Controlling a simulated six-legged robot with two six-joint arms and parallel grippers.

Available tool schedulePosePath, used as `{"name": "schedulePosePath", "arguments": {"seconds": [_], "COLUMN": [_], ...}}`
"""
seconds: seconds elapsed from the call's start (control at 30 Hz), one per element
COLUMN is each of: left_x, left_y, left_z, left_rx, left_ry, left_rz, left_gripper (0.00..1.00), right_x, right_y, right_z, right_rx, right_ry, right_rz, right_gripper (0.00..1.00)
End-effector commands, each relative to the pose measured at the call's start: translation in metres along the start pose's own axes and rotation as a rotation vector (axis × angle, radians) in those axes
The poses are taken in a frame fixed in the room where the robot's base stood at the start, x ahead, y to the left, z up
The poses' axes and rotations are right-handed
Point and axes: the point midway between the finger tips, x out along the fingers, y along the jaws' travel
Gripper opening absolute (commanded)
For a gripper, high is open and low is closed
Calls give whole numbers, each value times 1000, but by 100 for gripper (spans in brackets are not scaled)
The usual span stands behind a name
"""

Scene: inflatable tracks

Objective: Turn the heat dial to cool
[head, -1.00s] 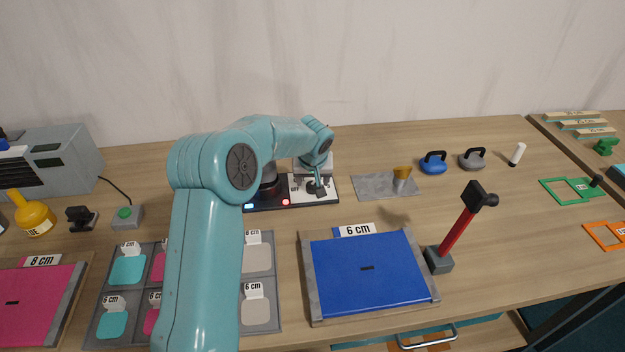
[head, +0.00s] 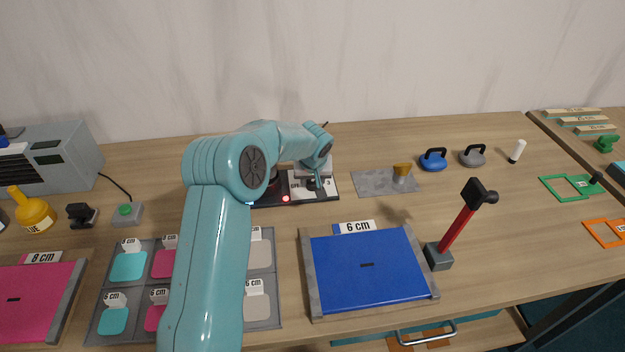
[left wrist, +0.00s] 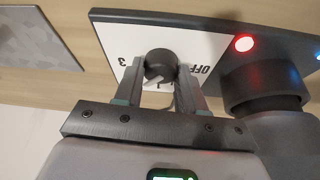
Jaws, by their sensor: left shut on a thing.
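The heat dial (left wrist: 158,62) is a dark round knob on a white plate (left wrist: 120,42) marked OFF and 3 in the left wrist view. My left gripper (left wrist: 163,78) is shut on the dial, one finger on each side of it. In the head view my left gripper (head: 315,180) is at the dial's panel (head: 328,187), and its arm and fingers hide most of the dial. A red light (head: 285,198) glows on the panel; it also shows in the left wrist view (left wrist: 245,43). My right gripper is in neither view.
A dark cylinder (left wrist: 262,88) stands on the panel close beside my left gripper. A grey mat with a gold cup (head: 401,171) lies to the right. A blue board (head: 370,275) and a red-handled hammer (head: 462,228) are nearer the front edge.

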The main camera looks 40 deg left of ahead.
Motion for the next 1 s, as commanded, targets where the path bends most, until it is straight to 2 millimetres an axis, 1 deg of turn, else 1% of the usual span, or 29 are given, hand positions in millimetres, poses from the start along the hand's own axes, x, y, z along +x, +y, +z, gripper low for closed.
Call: {"name": "schedulePosePath", "arguments": {"seconds": [0.27, 0.4, 0.53, 0.77, 1.0], "left_x": [5, 6, 4, 1, -2], "left_y": [2, 3, 3, 4, 5], "left_z": [2, 2, 1, -1, -3], "left_rx": [-115, -222, -337, -539, -751], "left_ry": [3, 3, 3, 2, 1], "left_rz": [-47, -91, -138, -223, -311], "left_gripper": [9, 9, 9, 9, 9], "right_x": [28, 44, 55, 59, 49], "right_y": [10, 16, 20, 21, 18], "right_z": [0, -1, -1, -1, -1], "right_rx": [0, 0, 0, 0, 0], "right_ry": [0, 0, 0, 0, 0], "right_rz": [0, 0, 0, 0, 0], "right_gripper": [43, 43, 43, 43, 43]}}
